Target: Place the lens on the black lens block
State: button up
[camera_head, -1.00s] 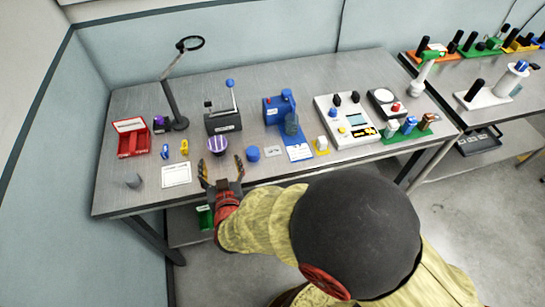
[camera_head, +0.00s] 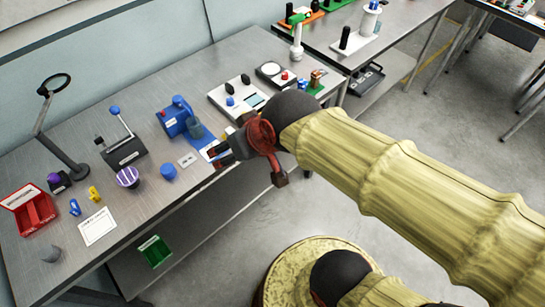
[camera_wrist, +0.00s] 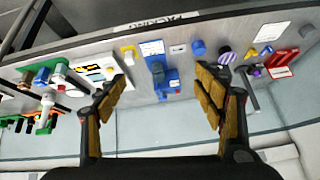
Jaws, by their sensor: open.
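I cannot tell for certain which thing is the lens. A small black block (camera_head: 58,187) with a purple top stands beside the red box, and a larger dark block (camera_head: 124,152) with a blue-knobbed lever stands right of it. A purple-and-white striped round piece (camera_head: 128,177) is in front of the larger block; it also shows in the wrist view (camera_wrist: 225,55). My gripper (camera_head: 215,152) is open at the table's front edge, right of these things. In the wrist view my gripper's fingers (camera_wrist: 162,77) are wide apart with nothing between them, the blue device lying beyond.
A blue device (camera_head: 178,118), a blue cylinder (camera_head: 168,171) and a control panel (camera_head: 238,96) stand on the table. A red box (camera_head: 31,209), white card (camera_head: 97,227) and grey cone (camera_head: 51,254) are at left. A magnifier stand (camera_head: 62,150) rises behind.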

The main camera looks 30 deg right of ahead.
jog(key=s+d+m+g+h, duration=0.1)
jog(key=s+d, duration=0.5)
jog(key=s, duration=0.1)
jog(key=shift+s+r+h, duration=0.2)
jog(key=shift+h, duration=0.2)
jog(key=shift+c, duration=0.4)
dwell(0.3)
